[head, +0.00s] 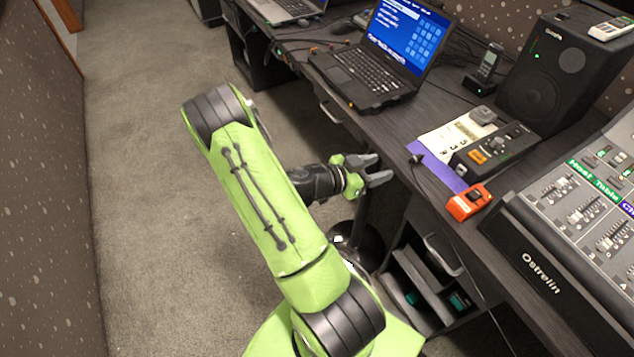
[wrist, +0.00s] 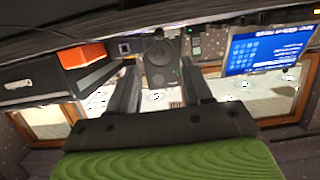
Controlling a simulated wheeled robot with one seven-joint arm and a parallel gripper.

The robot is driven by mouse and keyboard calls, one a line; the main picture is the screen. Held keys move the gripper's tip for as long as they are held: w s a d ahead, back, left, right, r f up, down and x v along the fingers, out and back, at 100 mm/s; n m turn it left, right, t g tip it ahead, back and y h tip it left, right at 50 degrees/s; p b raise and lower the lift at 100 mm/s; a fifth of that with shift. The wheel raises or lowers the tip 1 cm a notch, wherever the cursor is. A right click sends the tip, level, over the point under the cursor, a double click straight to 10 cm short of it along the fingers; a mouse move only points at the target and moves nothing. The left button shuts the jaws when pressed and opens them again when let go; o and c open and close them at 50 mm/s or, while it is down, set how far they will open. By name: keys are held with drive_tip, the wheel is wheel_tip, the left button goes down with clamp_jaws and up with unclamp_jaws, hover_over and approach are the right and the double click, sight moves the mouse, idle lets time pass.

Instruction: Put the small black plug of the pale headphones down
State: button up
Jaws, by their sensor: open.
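A small black plug (head: 416,159) lies at the front edge of the desk, by the purple sheet, with a thin dark cable running from it down past the desk front. In the wrist view a small dark piece that looks like the plug (wrist: 158,33) shows near the top middle. My gripper (head: 385,168) is open, its fingers apart with nothing between them. It is just off the desk's front edge, left of the plug and apart from it. Its fingers also show in the wrist view (wrist: 158,68). I cannot make out the pale headphones in either view.
The desk holds an open laptop (head: 368,75), a black box with knobs (head: 495,150), an orange device (head: 468,202), a black speaker (head: 553,75) and a mixing console (head: 560,240). The purple sheet (head: 436,168) is partly bare. Carpet (head: 135,170) is open at left.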

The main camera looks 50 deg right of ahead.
drive_tip(key=w+a+r+n+t+y, duration=0.3)
drive_tip(key=w+a+n+y, duration=0.1)
drive_tip(key=a, duration=0.4)
drive_tip(key=w+a+r+n+t+y, duration=0.3)
drive_tip(key=w+a+y, duration=0.1)
drive_tip(key=a, duration=0.5)
drive_tip(key=s+a+r+n+t+y, duration=0.2)
drive_tip(key=a+r+n, duration=0.3)
drive_tip(key=a+n, duration=0.2)
drive_tip(key=s+a+r+n+t+y, duration=0.2)
drive_tip(key=a+r+n, duration=0.3)
drive_tip(key=a+n, duration=0.3)
drive_tip(key=shift+s+a+r+n+t+y, duration=0.35)
drive_tip(key=shift+a+t+y, duration=0.4)
drive_tip(key=shift+a, duration=0.4)
